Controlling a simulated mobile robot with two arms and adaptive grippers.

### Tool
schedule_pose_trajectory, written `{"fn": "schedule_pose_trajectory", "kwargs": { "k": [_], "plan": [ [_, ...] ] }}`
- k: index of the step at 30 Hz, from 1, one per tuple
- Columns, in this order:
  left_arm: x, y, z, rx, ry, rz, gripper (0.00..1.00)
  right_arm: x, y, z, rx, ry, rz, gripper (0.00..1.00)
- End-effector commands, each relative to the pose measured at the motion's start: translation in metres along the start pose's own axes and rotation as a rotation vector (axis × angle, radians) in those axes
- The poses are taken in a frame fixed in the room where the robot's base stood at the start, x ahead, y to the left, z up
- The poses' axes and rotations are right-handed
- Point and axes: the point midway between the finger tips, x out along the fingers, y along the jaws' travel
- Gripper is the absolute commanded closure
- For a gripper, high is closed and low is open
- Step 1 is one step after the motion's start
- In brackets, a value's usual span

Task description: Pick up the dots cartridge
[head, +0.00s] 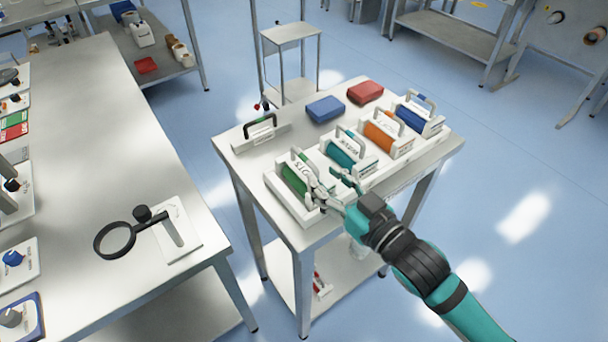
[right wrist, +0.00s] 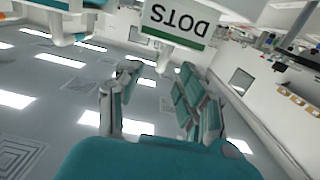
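The dots cartridge (head: 296,180) is a white box with a green side and a handle on top, at the near left corner of the white cart's top. In the right wrist view its "DOTS" label (right wrist: 175,22) shows upside down at the top, above a green stripe. My right gripper (head: 329,186) is beside the cartridge's near right end, partly in front of it. In the right wrist view its fingers (right wrist: 158,78) are spread with nothing between them, and the label lies beyond the tips. My left gripper is not in view.
A teal cartridge (head: 343,156) stands close to the right, then orange (head: 383,136) and blue (head: 414,120) ones. Blue (head: 325,109) and red (head: 365,92) boxes and a black-handled white holder (head: 262,133) line the cart's far side. A long table (head: 100,150) stands left.

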Motion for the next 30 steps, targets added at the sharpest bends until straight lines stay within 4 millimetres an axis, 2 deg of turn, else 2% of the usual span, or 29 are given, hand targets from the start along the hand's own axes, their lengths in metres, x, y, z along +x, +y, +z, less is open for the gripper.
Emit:
{"fn": "schedule_pose_trajectory", "kwargs": {
  "k": [3,10,18,27,30],
  "plan": [
    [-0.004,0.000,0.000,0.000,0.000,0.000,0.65,0.017,0.000,-0.001,0.000,0.001,0.001,0.62],
    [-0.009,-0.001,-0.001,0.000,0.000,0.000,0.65,0.034,0.000,-0.003,0.000,0.000,0.001,0.62],
    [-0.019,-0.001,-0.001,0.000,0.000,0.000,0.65,0.071,-0.001,-0.006,0.001,0.000,0.000,0.62],
    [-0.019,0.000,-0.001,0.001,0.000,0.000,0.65,0.076,-0.001,-0.004,0.000,0.000,0.001,0.62],
    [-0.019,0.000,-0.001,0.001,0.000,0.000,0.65,0.076,-0.001,-0.004,0.000,0.000,0.001,0.75]
  ]
}}
